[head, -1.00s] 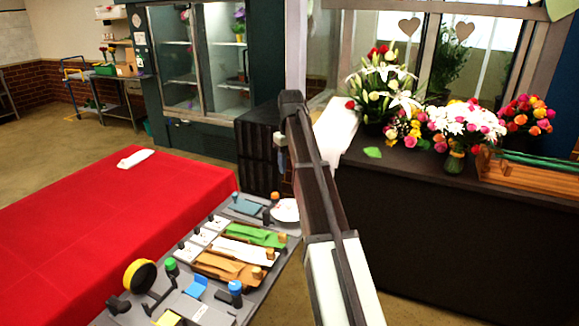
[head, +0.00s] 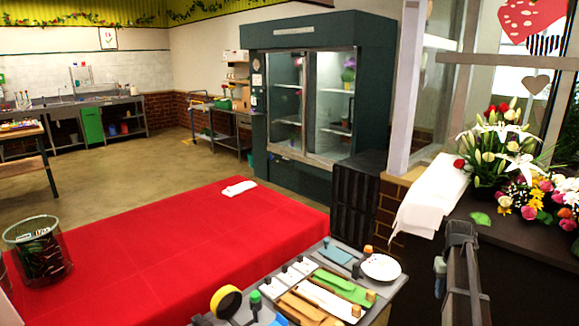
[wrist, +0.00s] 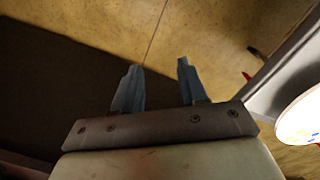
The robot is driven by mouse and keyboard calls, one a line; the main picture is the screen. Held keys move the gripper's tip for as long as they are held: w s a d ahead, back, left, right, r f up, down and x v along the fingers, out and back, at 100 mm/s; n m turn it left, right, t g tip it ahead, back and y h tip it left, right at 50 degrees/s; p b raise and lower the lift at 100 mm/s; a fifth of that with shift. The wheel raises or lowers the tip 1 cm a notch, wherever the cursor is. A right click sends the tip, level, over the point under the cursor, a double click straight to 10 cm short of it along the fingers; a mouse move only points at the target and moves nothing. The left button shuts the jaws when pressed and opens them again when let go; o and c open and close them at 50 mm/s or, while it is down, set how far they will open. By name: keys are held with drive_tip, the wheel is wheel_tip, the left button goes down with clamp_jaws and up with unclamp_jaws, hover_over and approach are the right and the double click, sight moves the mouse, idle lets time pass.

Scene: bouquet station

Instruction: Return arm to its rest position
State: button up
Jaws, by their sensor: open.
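My gripper (wrist: 157,85) shows in the wrist view with two blue-grey fingers apart and nothing between them. It points down over tan floor and a dark surface. In the head view my arm rises at the lower right, in front of the dark flower counter (head: 415,270); the gripper itself cannot be made out there. A white plate (head: 381,267) lies on the grey tool station, left of my arm. A white plate edge also shows at the right of the wrist view (wrist: 302,115).
A red-covered table (head: 150,240) with a white cloth (head: 239,188) fills the left middle. The grey station holds several tools and ribbon-like strips (head: 330,298). Bouquets (head: 505,150) stand on the counter at right. A wire bin (head: 38,250) stands far left; a glass-door cooler (head: 320,95) is behind.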

drive_tip(key=s+a+f+g, duration=0.1)
drive_tip(key=s+a+f, duration=0.5)
drive_tip(key=f, duration=0.4)
drive_tip(key=s+a+f+n+g+y, duration=0.1)
drive_tip(key=s+a+f, duration=0.3)
drive_tip(key=a+f, duration=0.5)
drive_tip(key=s+a+f+g, duration=0.1)
drive_tip(key=s+a+f, duration=0.45)
drive_tip(key=f, duration=0.65)
drive_tip(key=s+a+f+g, duration=0.1)
drive_tip(key=s+a+f, duration=0.2)
drive_tip(key=s, duration=0.6)
drive_tip(key=s+a+f+n+g, duration=0.1)
drive_tip(key=s+a+f, duration=0.3)
drive_tip(key=s, duration=0.5)
drive_tip(key=s+a+f+g, duration=0.1)
drive_tip(key=s+a+f, duration=0.2)
drive_tip(key=s+f, duration=0.3)
drive_tip(key=s, duration=0.3)
drive_tip(key=shift+s+a+f+h, duration=0.25)
drive_tip(key=shift+s+a+h, duration=0.05)
drive_tip(key=shift+s+a, duration=0.1)
